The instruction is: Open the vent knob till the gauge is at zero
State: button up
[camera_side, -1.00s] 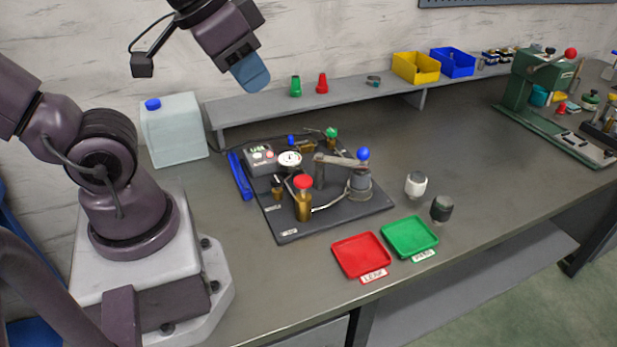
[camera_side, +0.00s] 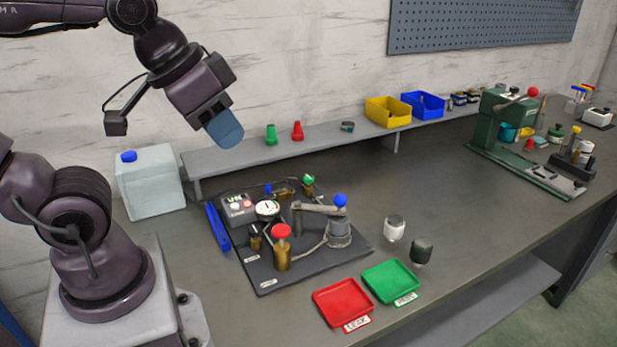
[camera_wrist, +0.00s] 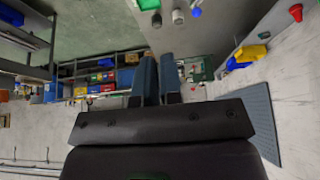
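A black board (camera_side: 305,268) on the bench carries a white round gauge (camera_side: 267,208), too small to read. On it are a red-topped brass knob (camera_side: 281,232), a small dark-topped brass fitting (camera_side: 255,238) and a green knob (camera_side: 308,179) at the back. A lever with a blue ball (camera_side: 340,200) stands on the right. I cannot tell which knob is the vent. My gripper (camera_side: 226,131) hangs high above and behind the board, touching nothing. In the wrist view my gripper's blue fingers (camera_wrist: 159,78) lie close together with nothing visible between them.
A red tray (camera_side: 342,302) and a green tray (camera_side: 391,281) lie in front. White (camera_side: 394,228) and dark (camera_side: 422,251) cylinders stand to the right. A grey shelf (camera_side: 235,161) runs behind, with a pale jug (camera_side: 150,185) at left. A green press (camera_side: 500,125) stands far right.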

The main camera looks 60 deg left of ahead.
jog(key=o, duration=0.4)
jog(key=shift+a, duration=0.25)
jog(key=shift+c, duration=0.2)
jog(key=o, duration=0.5)
jog(key=shift+w+a+f+n+g+y, duration=0.2)
jog(key=shift+w+a+f+n+g, duration=0.15)
jog(key=shift+a+f, duration=0.3)
jog(key=shift+w+a+f+n+g+y, duration=0.25)
jog(key=shift+a+f+n+g, duration=0.2)
jog(key=shift+a+f, duration=0.15)
jog(key=m+h, duration=0.3)
jog(key=m, duration=0.3)
send_near(308, 177)
jog(key=shift+y, duration=0.25)
jog(key=x, duration=0.8)
jog(key=shift+w+d+f, duration=0.2)
jog(key=shift+d+f, duration=0.05)
jog(key=shift+f, duration=0.1)
jog(key=c, duration=0.9)
